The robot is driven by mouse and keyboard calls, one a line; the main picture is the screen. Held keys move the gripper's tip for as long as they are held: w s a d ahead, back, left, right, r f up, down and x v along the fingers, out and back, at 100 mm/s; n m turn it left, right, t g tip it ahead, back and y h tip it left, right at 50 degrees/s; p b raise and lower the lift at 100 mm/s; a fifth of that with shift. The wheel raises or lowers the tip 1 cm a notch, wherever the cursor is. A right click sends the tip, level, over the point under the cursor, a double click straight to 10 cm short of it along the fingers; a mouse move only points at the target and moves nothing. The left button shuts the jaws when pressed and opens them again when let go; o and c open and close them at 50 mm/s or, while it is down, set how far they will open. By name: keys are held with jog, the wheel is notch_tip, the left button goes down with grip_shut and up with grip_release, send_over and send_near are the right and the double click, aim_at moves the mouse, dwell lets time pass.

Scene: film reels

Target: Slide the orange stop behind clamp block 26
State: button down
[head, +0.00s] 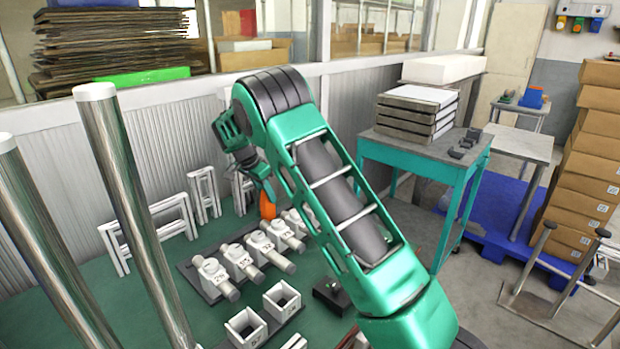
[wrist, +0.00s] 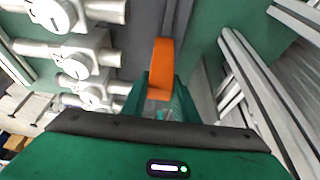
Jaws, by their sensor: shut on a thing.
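The orange stop (head: 267,206) is upright behind the far right end of the clamp row. It also shows in the wrist view (wrist: 160,68), between the fingertips. My gripper (head: 264,188) is shut on the stop and points down; in the wrist view its fingers (wrist: 160,103) flank it. The white clamp blocks stand in a row on a dark base plate (head: 190,276). The front-left clamp block (head: 213,280) has a number that looks like 26, but it is small. The stop is far to the right of that block. Whether the stop touches the surface is unclear.
Two white square sockets (head: 246,328) stand in front of the clamp row. White frames (head: 205,195) stand behind, near the ribbed wall. Two tall metal posts (head: 135,205) rise at left. Green surface lies free between clamps and frames.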

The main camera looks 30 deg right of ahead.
jog(key=s+a, duration=0.2)
jog(key=a, duration=0.6)
jog(key=s+a, duration=0.2)
jog(key=a, duration=0.6)
jog(key=shift+s+a+r, duration=0.15)
jog(key=shift+s+r, duration=0.1)
jog(key=shift+s, duration=0.15)
dwell(0.7)
jog(key=shift+a, duration=0.1)
jog(key=s+a, duration=0.4)
jog(key=a, duration=0.8)
jog(key=c, duration=1.5)
grip_release()
jog(key=shift+a, duration=0.1)
jog(key=shift+o, duration=0.8)
jog(key=shift+s+f, duration=0.1)
jog(key=shift+f, duration=0.05)
jog(key=w+d, duration=0.3)
jog(key=d, duration=0.6)
jog(key=w+d, duration=0.3)
jog(key=d, duration=0.7)
jog(key=w+d, duration=0.3)
jog(key=d, duration=0.7)
jog(key=shift+w+d, duration=0.15)
jog(key=shift+d, duration=0.05)
